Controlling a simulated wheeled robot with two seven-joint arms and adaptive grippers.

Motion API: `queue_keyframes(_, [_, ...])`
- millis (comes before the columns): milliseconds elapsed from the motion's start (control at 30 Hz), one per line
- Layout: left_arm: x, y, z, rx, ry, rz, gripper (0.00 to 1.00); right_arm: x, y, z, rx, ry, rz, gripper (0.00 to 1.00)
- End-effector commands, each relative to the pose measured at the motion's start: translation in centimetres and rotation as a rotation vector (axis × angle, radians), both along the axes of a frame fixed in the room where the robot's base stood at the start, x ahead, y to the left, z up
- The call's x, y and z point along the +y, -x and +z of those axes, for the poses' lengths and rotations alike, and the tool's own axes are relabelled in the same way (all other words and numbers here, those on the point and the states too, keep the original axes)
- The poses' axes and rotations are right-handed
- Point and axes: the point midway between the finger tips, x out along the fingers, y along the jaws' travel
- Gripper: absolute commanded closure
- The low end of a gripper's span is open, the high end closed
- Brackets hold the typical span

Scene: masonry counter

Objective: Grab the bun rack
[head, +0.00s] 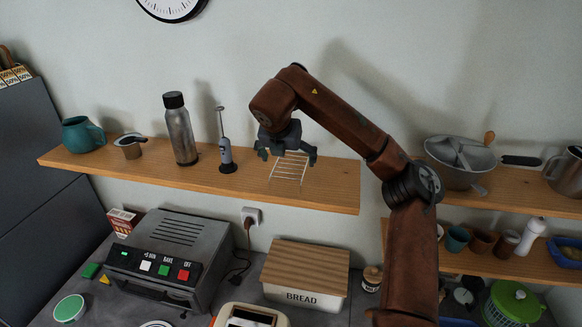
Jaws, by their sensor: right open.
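The bun rack (289,170) is a small pale wire rack with several thin bars. It is at the wooden shelf, toward its right part. My right gripper (287,154) is open, its dark fingers spread apart on either side of the rack's upper end. I cannot tell whether the fingers touch the wire. The gripper hides part of the rack's far end. My left gripper is not in view.
Below are a bread box (304,292) and a grey machine (165,258). Right shelves hold a pan (458,160) and cups.

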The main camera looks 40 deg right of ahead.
Motion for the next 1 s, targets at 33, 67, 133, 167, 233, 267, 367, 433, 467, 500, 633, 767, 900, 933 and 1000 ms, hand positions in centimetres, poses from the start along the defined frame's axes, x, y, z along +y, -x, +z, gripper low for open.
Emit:
queue_keyframes(33, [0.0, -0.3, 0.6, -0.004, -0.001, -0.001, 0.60, -0.4, -0.1, -0.4, 0.004, 0.001, -0.002, 0.10])
queue_keyframes(67, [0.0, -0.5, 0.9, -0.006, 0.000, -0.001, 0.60, -0.7, -0.3, -0.7, 0.004, 0.001, -0.001, 0.10])
queue_keyframes(133, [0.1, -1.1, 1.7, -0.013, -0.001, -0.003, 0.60, -1.3, -0.6, -1.5, 0.005, 0.001, -0.003, 0.10])
queue_keyframes(167, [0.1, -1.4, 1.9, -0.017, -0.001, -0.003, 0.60, -1.6, -0.7, -1.9, 0.005, 0.002, -0.003, 0.10])
queue_keyframes(233, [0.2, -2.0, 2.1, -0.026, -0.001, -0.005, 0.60, -1.9, -1.0, -2.7, 0.004, 0.001, -0.004, 0.10])
queue_keyframes(267, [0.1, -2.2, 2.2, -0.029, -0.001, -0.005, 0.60, -2.0, -1.1, -3.0, 0.003, 0.000, -0.003, 0.10])
queue_keyframes(367, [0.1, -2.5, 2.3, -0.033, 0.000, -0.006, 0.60, -2.3, -1.3, -3.5, 0.001, 0.000, -0.003, 0.10])
queue_keyframes(433, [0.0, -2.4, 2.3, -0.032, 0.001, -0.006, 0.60, -2.3, -1.4, -3.6, 0.001, 0.000, -0.003, 0.10])
queue_keyframes(467, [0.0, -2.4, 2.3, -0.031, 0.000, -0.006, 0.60, -2.3, -1.4, -3.6, 0.000, -0.001, -0.002, 0.10])
queue_keyframes(500, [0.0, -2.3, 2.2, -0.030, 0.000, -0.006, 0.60, -2.3, -1.4, -3.7, 0.001, 0.000, -0.003, 0.10])
queue_keyframes(633, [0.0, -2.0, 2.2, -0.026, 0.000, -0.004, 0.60, -2.3, -1.3, -3.7, 0.001, -0.001, -0.004, 0.14])
queue_keyframes(767, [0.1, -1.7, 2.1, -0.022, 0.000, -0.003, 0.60, -2.4, -1.3, -3.6, 0.001, 0.000, -0.004, 0.23])
queue_keyframes(900, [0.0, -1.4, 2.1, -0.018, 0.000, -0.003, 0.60, -2.4, -1.3, -3.6, 0.001, 0.000, -0.004, 0.32])
queue_keyframes(933, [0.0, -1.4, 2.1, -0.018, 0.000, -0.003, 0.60, -2.4, -1.3, -3.6, 0.001, 0.000, -0.004, 0.34])
queue_keyframes(1000, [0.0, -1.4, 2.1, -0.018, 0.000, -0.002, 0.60, -2.4, -1.3, -3.6, 0.001, 0.000, -0.004, 0.39])
